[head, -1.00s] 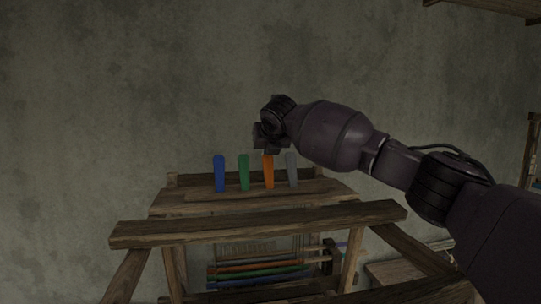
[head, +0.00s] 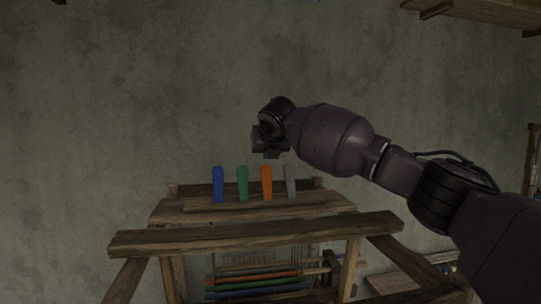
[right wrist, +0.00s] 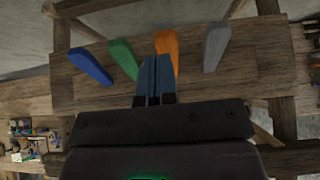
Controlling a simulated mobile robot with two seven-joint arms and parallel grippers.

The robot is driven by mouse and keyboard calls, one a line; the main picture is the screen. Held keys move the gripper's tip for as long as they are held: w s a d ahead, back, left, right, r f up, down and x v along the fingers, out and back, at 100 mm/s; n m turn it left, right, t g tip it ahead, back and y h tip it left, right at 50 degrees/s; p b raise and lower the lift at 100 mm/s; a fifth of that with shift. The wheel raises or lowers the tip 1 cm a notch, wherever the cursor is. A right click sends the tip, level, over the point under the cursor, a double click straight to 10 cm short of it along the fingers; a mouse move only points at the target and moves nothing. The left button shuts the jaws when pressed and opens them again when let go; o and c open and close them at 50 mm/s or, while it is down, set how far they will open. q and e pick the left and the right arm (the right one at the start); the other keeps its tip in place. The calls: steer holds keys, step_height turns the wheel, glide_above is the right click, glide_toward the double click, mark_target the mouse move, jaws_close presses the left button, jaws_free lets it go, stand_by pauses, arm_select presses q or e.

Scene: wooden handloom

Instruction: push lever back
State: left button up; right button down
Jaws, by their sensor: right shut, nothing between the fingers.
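Four levers stand in a row on top of the wooden handloom (head: 250,232): blue (head: 218,184), green (head: 242,183), orange (head: 266,182) and grey (head: 291,182). In the head view they look about equally upright. My right gripper (head: 270,153) is above the orange lever, with a gap showing between them in the picture. In the right wrist view its fingers (right wrist: 155,75) are shut and empty, pointing toward the orange lever (right wrist: 168,45). The green lever (right wrist: 123,56) is just left of the fingertips and the grey lever (right wrist: 215,47) is to the right. My left gripper is not in view.
A front wooden beam (head: 255,233) crosses the loom before the lever board. Coloured rolls (head: 255,284) lie lower inside the frame. A wooden shelf (head: 475,14) is at the upper right. The wall behind is bare.

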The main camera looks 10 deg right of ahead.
steer(key=s+r, duration=0.4)
steer(key=r, duration=0.6)
steer(key=shift+s+b, duration=0.35)
steer(key=shift+b, duration=0.1)
steer(key=shift+f, duration=0.1)
